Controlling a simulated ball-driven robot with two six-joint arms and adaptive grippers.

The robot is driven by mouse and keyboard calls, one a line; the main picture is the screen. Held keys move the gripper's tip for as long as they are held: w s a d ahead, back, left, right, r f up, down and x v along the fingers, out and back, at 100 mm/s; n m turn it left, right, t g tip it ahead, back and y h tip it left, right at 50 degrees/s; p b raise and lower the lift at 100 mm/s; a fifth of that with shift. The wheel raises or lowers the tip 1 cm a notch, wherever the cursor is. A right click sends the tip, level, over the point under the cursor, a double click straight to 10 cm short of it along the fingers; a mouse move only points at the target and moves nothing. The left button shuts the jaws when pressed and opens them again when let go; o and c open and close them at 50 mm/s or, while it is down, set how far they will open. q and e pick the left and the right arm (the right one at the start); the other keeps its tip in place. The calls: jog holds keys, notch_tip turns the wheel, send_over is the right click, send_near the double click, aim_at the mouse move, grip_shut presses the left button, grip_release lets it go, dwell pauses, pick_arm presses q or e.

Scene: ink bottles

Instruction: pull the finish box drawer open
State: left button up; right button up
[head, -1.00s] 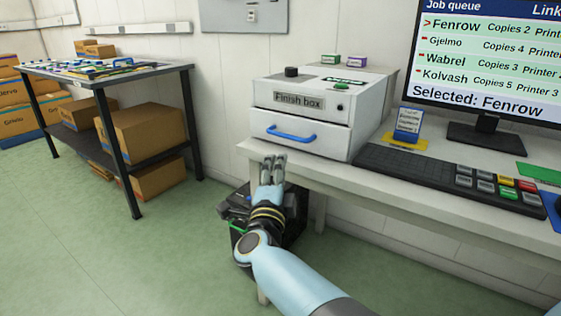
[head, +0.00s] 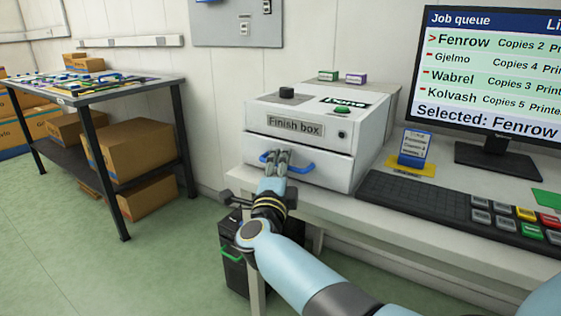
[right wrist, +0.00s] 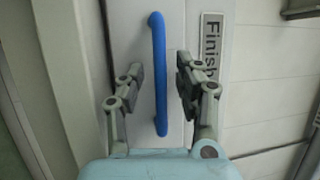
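The finish box (head: 262,124) is a white unit on the desk with a "Finish box" label. Its lower drawer (head: 328,172) appears closed and carries a blue bar handle (head: 302,169). My right gripper (head: 276,155) is in front of the drawer and covers the middle of the handle in the head view. In the right wrist view, my right gripper (right wrist: 157,82) is open, with one finger on each side of the blue handle (right wrist: 158,50). Neither finger visibly touches it. The label also shows there (right wrist: 211,45). My left gripper is not in view.
A keyboard (head: 420,200), a small blue card stand (head: 415,148) and a monitor (head: 495,75) are right of the box. A black bin-like unit (head: 236,270) stands under the desk. A table (head: 120,92) with boxes is at left; the floor between is clear.

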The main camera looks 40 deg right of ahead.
jog(key=shift+c, duration=0.7)
grip_shut()
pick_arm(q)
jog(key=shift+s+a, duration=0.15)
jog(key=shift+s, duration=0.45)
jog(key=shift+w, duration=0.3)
pick_arm(e)
jog(key=shift+s+f, duration=0.1)
jog(key=shift+a, duration=0.15)
